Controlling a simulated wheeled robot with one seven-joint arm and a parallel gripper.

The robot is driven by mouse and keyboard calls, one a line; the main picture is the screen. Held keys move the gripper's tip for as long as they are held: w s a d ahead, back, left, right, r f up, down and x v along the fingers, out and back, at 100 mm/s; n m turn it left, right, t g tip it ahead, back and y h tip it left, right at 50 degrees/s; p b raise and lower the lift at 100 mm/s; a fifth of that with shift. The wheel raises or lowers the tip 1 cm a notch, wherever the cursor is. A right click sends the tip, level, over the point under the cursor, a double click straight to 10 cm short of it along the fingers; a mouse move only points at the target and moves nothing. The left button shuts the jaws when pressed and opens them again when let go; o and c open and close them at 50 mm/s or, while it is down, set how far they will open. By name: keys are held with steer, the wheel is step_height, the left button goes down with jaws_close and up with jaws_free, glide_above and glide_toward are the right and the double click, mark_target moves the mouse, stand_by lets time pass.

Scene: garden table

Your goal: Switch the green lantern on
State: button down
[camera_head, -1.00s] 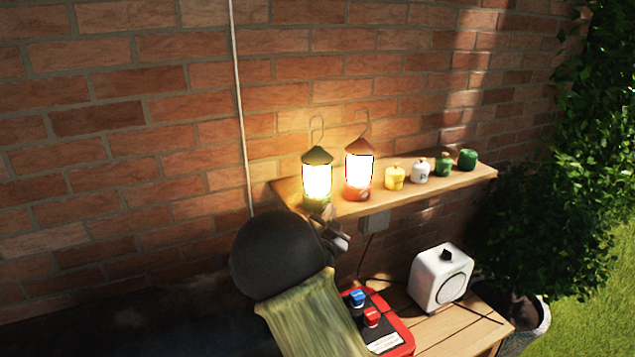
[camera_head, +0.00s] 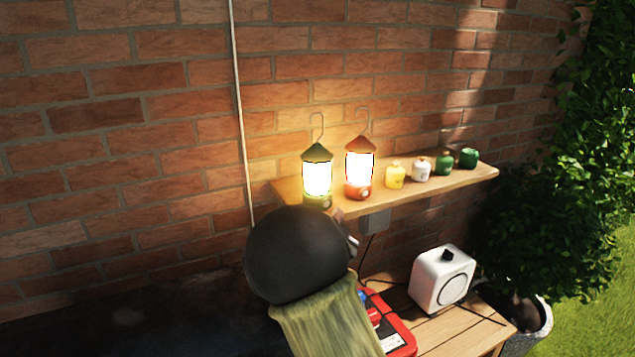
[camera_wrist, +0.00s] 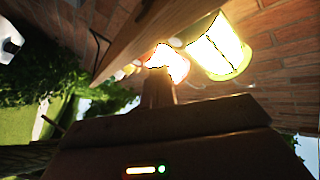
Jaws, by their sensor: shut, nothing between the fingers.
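The green lantern (camera_head: 316,178) stands at the left end of the wooden shelf (camera_head: 430,188), and its lamp glows brightly. In the wrist view the green lantern (camera_wrist: 222,48) glows at the upper right. The red lantern (camera_head: 359,175) stands just to its right and is lit too; it also shows in the wrist view (camera_wrist: 170,64). My gripper (camera_wrist: 158,92) is shut and empty, close to the lanterns and near the shelf edge. In the head view my arm's dark round joint hides most of it, so I cannot tell whether it touches a lantern.
Several small jars, among them a yellow jar (camera_head: 395,177) and a white jar (camera_head: 420,170), line the shelf to the right. Below, a white box with a dark knob (camera_head: 441,280) and a red panel (camera_head: 401,342) stand on the wooden table (camera_head: 456,327). A brick wall is behind.

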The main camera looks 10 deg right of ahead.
steer(key=shift+s+d+b, duration=0.25)
steer(key=shift+s+d, duration=0.05)
steer(key=shift+s, duration=0.35)
steer(key=shift+s+d+b, duration=0.25)
steer(key=shift+s+d, duration=0.1)
steer(key=shift+s, duration=0.25)
steer(key=shift+s+d+b, duration=0.25)
steer(key=shift+s+d, duration=0.05)
steer(key=shift+s, duration=0.35)
